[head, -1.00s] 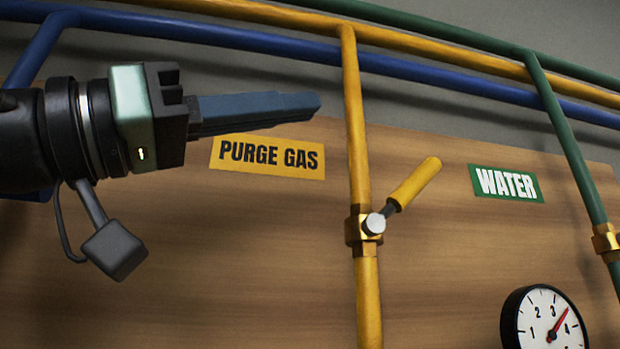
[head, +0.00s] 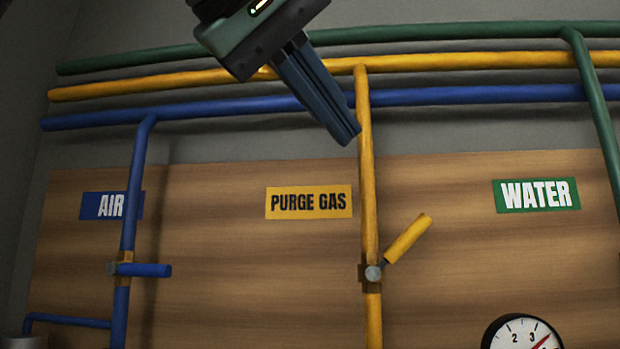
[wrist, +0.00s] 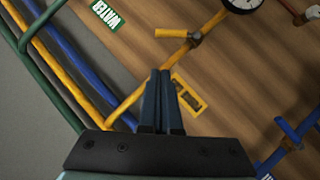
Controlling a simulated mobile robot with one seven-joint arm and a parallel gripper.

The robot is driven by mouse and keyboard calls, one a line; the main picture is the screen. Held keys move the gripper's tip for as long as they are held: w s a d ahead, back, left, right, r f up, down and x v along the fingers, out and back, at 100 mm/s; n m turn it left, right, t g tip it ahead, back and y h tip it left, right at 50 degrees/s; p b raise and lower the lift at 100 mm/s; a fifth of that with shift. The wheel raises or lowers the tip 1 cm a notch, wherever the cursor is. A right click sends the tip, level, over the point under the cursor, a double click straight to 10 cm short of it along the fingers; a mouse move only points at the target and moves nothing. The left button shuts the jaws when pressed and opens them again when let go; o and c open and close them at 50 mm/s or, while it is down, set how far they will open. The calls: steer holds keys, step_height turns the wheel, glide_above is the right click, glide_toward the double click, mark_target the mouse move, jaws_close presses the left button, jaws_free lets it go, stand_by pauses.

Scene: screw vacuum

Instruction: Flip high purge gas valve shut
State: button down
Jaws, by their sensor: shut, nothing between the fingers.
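The purge gas valve is on the vertical yellow pipe (head: 367,180), right of and below the yellow PURGE GAS label (head: 308,203). Its yellow lever (head: 408,239) slants up and to the right from a brass body with a grey pivot (head: 374,273). In the wrist view the lever (wrist: 171,33) and valve body (wrist: 194,38) lie beyond the fingertips. My gripper (head: 348,132) is shut and empty, its fingers pointing down and right.
A blue valve lever (head: 148,270) on the AIR pipe sits horizontal at left. The WATER label (head: 537,195) and green pipe (head: 590,110) are at right. A round gauge (head: 522,333) is at lower right. Green, yellow and blue pipes run across the top.

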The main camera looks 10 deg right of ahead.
mark_target(400, 246)
steer(key=w+d+f+n+y, duration=0.1)
steer(key=w+d+f, duration=0.6)
steer(key=w, duration=0.1)
steer(key=shift+d, duration=0.4)
steer(key=shift+w+f, duration=0.1)
steer(key=shift+w, duration=0.05)
